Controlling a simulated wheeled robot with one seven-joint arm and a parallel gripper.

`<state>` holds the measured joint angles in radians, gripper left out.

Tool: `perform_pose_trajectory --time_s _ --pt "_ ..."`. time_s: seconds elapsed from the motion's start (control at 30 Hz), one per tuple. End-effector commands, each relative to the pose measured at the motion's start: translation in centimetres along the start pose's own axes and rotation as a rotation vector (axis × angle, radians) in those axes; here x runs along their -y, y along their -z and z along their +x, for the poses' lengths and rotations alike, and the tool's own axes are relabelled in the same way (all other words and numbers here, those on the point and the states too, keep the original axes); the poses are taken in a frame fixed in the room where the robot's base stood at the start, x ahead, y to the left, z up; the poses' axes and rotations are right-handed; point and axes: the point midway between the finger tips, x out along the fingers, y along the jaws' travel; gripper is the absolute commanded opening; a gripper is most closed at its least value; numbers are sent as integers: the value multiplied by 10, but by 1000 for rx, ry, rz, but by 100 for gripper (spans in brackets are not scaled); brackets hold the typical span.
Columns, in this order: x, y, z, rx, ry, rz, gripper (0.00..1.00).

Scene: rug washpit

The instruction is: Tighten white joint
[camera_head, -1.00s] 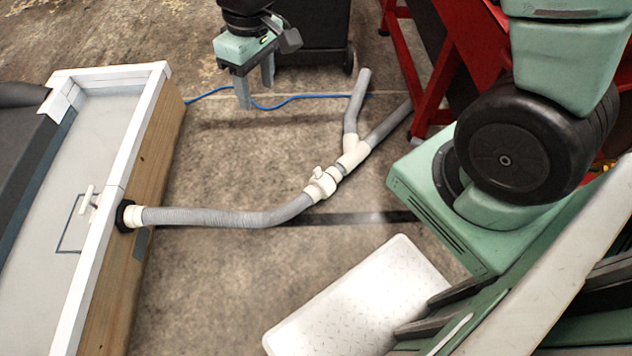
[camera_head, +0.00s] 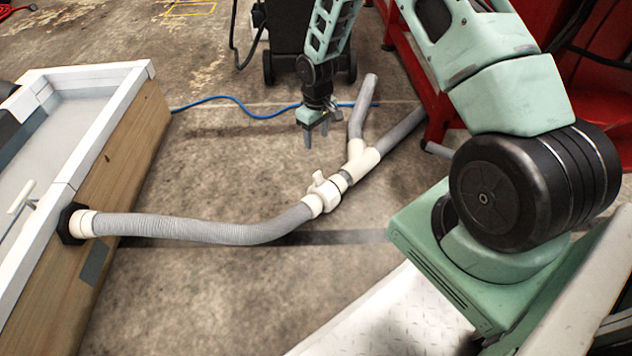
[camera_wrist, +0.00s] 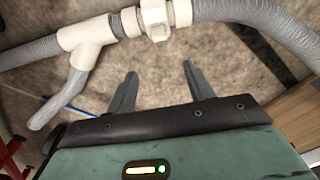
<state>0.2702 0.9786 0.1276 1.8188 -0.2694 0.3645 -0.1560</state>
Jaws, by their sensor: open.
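The white joint (camera_head: 326,191) is a valve-like coupling with a small handle, lying low over the floor in the grey hose line. It joins the ribbed grey hose (camera_head: 205,228) to a white Y-piece (camera_head: 357,163). My gripper (camera_head: 316,140) is above and behind the joint in the head view, pointing down, open and empty. In the wrist view the joint (camera_wrist: 156,14) is at the top edge, beyond my two spread fingertips (camera_wrist: 160,72). The fingers are apart from it. A bare metallic ring (camera_wrist: 116,26) shows between the joint and the Y-piece.
A wooden-sided basin (camera_head: 125,165) with a white rim stands at left, where the hose enters through a black fitting (camera_head: 70,223). A blue cable (camera_head: 235,101) runs along the floor. A red frame (camera_head: 437,100) stands at back right. Open concrete lies around the hose.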

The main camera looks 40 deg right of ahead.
Motion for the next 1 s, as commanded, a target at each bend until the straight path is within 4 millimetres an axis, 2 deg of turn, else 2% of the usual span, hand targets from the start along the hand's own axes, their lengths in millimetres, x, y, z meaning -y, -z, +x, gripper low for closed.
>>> perform_pose_trajectory --time_s 0.17,0.7,0.83,1.0 --pt "0 -1 26 2 1 0 53" --pt "0 -1 138 2 0 0 53" --pt "0 0 156 0 -1 0 53" --pt "0 0 169 0 0 0 53"
